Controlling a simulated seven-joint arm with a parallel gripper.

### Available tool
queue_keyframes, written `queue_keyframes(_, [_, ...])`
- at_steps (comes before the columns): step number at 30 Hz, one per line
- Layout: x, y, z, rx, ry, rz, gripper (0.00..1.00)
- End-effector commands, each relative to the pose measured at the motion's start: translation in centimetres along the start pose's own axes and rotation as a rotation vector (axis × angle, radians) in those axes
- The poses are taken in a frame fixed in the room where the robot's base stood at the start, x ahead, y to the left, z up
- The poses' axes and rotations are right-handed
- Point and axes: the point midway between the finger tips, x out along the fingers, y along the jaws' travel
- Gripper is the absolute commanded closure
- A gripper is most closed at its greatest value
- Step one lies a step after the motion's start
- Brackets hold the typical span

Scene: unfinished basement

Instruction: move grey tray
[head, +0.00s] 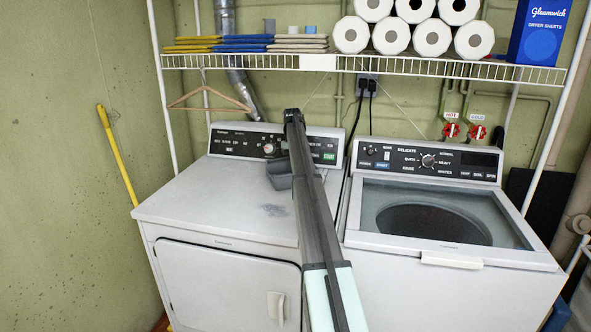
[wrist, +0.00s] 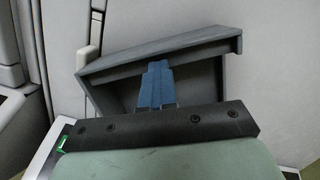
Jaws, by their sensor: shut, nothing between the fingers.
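The grey tray (head: 280,174) is a small open box on top of the left machine, a white dryer, just in front of its control panel. My arm hides its right part in the head view. In the wrist view the tray (wrist: 205,40) sits tilted in the picture, its open side towards the camera. My gripper (wrist: 156,68) shows its blue fingers shut together, with nothing between them, in front of the tray's opening. I cannot tell whether they touch the tray. The fingers are not visible in the head view.
The dryer top (head: 215,205) is otherwise clear, with a dark smudge. A washer (head: 450,255) with a glass lid stands to the right. A wire shelf (head: 435,67) above holds paper rolls, folded cloths and a blue box (head: 541,32). A hanger (head: 208,107) hangs below it.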

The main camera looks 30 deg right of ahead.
Motion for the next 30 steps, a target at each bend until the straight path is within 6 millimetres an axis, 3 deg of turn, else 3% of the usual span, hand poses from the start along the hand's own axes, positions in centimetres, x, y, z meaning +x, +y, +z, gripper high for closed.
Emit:
queue_keyframes(5, [0.6,-0.2,-0.3,-0.003,0.002,-0.003,1.00])
queue_keyframes(17, [-1.5,-0.2,0.1,-0.003,0.002,-0.003,1.00])
queue_keyframes(30, [-6.4,-0.2,-0.1,-0.003,0.003,-0.003,1.00])
